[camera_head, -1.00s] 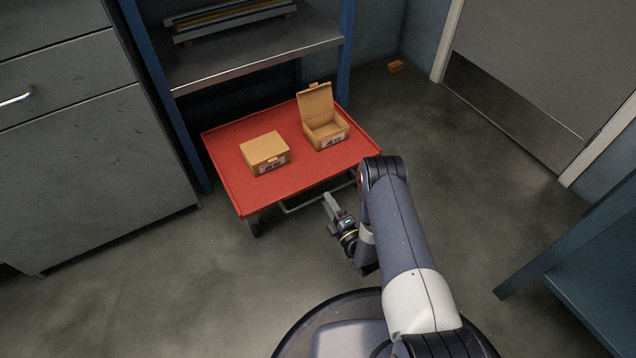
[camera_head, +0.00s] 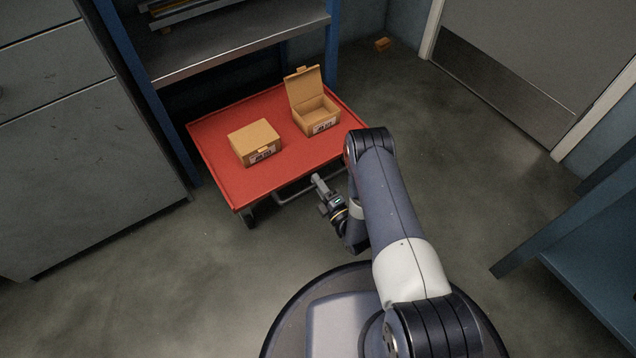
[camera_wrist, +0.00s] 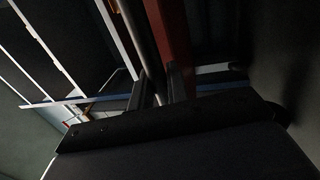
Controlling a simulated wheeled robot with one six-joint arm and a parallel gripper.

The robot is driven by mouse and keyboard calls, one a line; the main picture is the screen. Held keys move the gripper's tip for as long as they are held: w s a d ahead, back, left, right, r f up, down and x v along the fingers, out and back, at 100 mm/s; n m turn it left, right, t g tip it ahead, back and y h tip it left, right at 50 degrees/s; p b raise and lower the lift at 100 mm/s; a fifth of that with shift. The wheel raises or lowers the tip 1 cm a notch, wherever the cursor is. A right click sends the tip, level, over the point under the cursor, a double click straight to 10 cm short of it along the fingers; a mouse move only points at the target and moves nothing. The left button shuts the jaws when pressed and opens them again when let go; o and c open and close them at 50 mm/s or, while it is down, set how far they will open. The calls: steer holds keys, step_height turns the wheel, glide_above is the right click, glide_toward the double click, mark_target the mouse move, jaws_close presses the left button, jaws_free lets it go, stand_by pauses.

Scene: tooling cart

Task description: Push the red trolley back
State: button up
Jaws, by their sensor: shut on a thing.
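The red trolley (camera_head: 225,177) stands low, with its back end beneath the shelf of a blue-posted rack. Its grey handle bar (camera_head: 291,195) sticks out below the front edge of the red top. My gripper (camera_head: 318,182) is at the right part of this bar. In the wrist view the fingers of my gripper (camera_wrist: 160,88) close around a grey bar (camera_wrist: 143,45), with a red edge beside it. A closed cardboard box (camera_head: 254,140) and an open-lidded, seemingly empty box (camera_head: 314,112) stand on the trolley. The trolley's far wheels are hidden.
A grey cabinet (camera_head: 90,150) stands left of the rack's metal shelf (camera_head: 240,42). A small orange-brown block (camera_head: 382,44) lies on the floor near the door (camera_head: 530,70). A blue bench (camera_head: 590,240) is at right. Floor right of the trolley is clear.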

jaws_close()
